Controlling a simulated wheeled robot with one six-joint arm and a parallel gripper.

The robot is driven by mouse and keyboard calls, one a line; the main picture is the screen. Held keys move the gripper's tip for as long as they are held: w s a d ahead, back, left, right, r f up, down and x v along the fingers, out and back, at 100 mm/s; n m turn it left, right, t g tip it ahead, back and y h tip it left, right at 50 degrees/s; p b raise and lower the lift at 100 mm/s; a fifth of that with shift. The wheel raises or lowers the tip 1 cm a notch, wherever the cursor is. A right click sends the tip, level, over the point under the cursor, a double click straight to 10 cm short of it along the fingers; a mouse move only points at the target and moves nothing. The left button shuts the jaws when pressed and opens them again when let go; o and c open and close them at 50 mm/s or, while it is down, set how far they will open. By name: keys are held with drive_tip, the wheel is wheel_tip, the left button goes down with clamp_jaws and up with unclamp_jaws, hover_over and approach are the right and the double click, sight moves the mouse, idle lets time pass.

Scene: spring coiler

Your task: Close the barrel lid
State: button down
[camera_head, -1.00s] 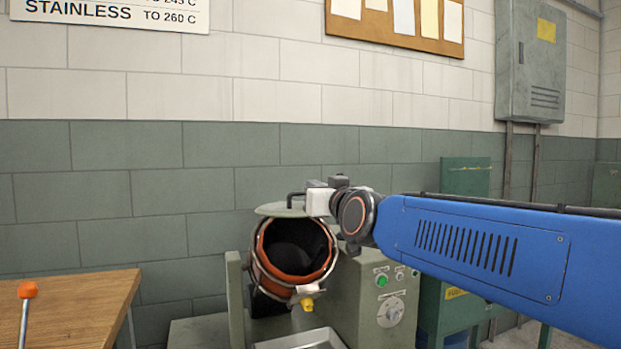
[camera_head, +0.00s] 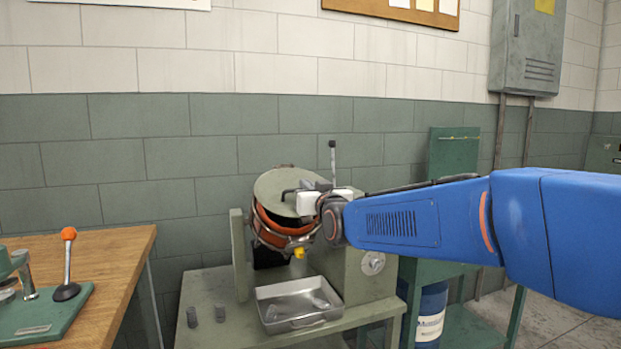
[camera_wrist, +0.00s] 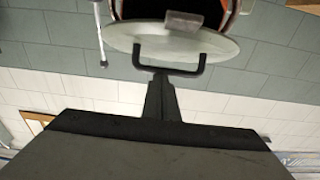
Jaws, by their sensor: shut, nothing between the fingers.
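The barrel (camera_head: 272,238) has an orange rim and sits in the coiler-like machine. Its pale green round lid (camera_head: 276,182) hangs tilted over the upper part of the mouth, and a dark gap shows below it. The lid has a dark bar handle (camera_head: 286,193). In the wrist view the lid (camera_wrist: 200,48) and its U-shaped handle (camera_wrist: 170,68) lie ahead of my fingers. My gripper (camera_wrist: 162,78) is shut and empty, its tips at the handle; I cannot tell if they touch. In the head view the gripper partly hides the lid's right side.
A yellow knob (camera_head: 299,253) is at the barrel's lower rim. An upright lever (camera_head: 333,160) stands behind my wrist. A metal tray (camera_head: 298,304) lies below the barrel. A wooden bench (camera_head: 110,262) is at left, a blue drum (camera_head: 432,312) at right.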

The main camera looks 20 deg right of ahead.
drive_tip(key=f, duration=0.2)
drive_tip(key=w+f, duration=0.1)
drive_tip(key=f, duration=0.2)
drive_tip(key=w+f, duration=0.1)
drive_tip(key=f, duration=0.1)
drive_tip(key=shift+f, duration=0.15)
drive_tip(key=shift+w+f, duration=0.3)
drive_tip(key=shift+f, duration=0.25)
drive_tip(key=shift+w+f, duration=0.25)
drive_tip(key=shift+f, duration=0.3)
